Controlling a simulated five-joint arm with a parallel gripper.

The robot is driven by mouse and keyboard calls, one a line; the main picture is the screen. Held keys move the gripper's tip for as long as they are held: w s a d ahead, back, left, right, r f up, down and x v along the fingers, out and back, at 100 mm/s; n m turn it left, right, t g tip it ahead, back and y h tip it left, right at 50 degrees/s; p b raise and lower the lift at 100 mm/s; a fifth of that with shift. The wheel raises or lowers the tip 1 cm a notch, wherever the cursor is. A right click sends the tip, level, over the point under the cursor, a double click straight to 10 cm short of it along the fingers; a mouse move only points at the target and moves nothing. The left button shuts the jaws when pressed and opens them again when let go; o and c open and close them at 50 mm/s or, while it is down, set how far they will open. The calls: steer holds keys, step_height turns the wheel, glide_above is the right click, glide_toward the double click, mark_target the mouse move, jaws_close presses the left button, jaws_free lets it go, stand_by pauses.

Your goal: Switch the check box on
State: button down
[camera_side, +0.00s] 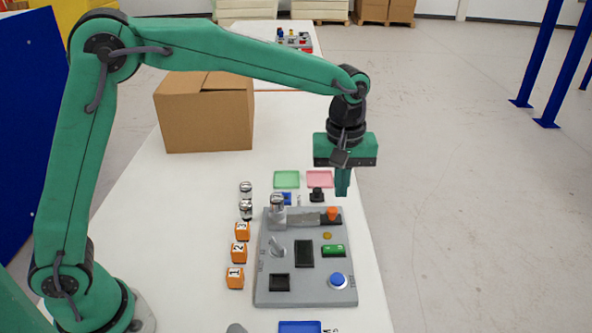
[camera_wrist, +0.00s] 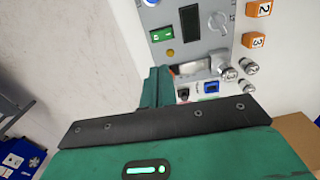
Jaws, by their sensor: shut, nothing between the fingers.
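The check box is a grey panel (camera_side: 263,285) on the white table. It carries a green switch (camera_side: 333,251), a blue round button (camera_side: 338,280), dark rectangular parts (camera_side: 304,254), a small yellow dome (camera_side: 327,236) and an orange knob (camera_side: 333,214) at its far edge. The wrist view also shows the green switch (camera_wrist: 161,34) and the yellow dome (camera_wrist: 170,53). My gripper (camera_side: 343,193) is shut and empty, pointing down above and beyond the panel's far right corner, apart from it. Its fingers (camera_wrist: 155,72) hide a bit of the panel's edge. I cannot tell the switch's setting.
Orange numbered cubes (camera_side: 240,253) and silver-topped cylinders (camera_side: 246,188) stand left of the panel. Green (camera_side: 287,179) and pink (camera_side: 320,178) trays and a black piece (camera_side: 316,194) lie behind it. A cardboard box (camera_side: 205,112) stands farther back.

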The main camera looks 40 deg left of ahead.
mark_target(338, 248)
steer(key=shift+w+d+f, duration=0.25)
steer(key=shift+d+f, duration=0.2)
steer(key=shift+f, duration=0.1)
step_height(338, 248, down, 14)
steer(key=shift+r, duration=0.1)
stand_by(0.8)
stand_by(0.4)
steer(key=shift+w+f+g, duration=0.1)
steer(key=shift+f+g, duration=0.1)
steer(key=shift+g, duration=0.1)
steer(key=shift+s+a+r, duration=0.25)
steer(key=shift+s+a, duration=0.25)
steer(key=shift+s, duration=0.05)
steer(key=shift+r, duration=0.15)
stand_by(0.4)
